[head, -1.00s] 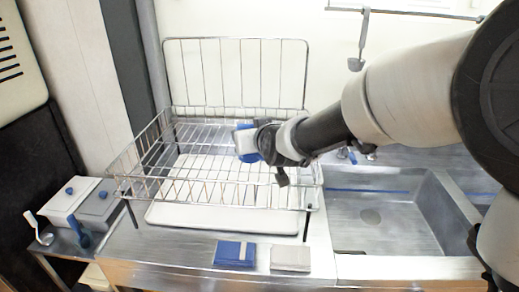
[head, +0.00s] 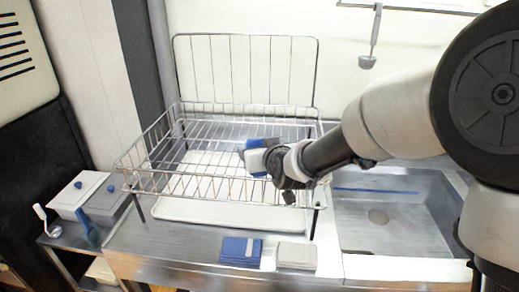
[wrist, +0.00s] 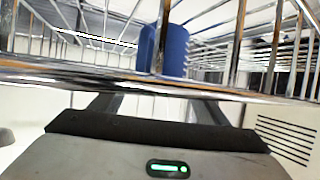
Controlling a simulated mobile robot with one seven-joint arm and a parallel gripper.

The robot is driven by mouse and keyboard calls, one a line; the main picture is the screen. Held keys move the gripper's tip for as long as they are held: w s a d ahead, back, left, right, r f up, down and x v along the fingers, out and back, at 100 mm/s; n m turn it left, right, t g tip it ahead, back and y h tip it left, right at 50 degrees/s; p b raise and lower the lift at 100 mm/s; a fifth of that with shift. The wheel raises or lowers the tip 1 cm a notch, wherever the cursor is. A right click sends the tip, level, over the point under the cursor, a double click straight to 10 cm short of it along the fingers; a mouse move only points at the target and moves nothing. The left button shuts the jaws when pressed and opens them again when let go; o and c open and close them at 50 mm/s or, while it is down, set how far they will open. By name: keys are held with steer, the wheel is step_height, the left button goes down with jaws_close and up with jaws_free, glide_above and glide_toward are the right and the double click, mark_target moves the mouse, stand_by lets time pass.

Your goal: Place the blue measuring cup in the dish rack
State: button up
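The blue measuring cup (head: 262,142) is at the right part of the wire dish rack (head: 160,190) in the head view, partly covered by a pale gripper finger. My gripper (head: 257,158) is at the cup. In the wrist view, the blue cup (wrist: 172,50) stands straight ahead behind the rack's wires (wrist: 60,72). Both finger bases show, set apart, but a thick rack wire hides the fingertips. I cannot tell whether they touch the cup or whether it rests on the rack's floor.
A white drip tray (head: 220,214) lies under the rack. A blue folded cloth (head: 240,250) and a beige one (head: 296,255) lie on the front counter. A sink (head: 390,215) is at right. Lidded containers (head: 85,190) stand at left. A ladle (head: 372,40) hangs from the wall rail.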

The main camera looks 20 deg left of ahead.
steer(key=shift+r, duration=0.15)
steer(key=shift+r+p, duration=0.15)
steer(key=shift+p, duration=0.15)
steer(key=v, duration=1.2)
steer(key=shift+f, duration=0.2)
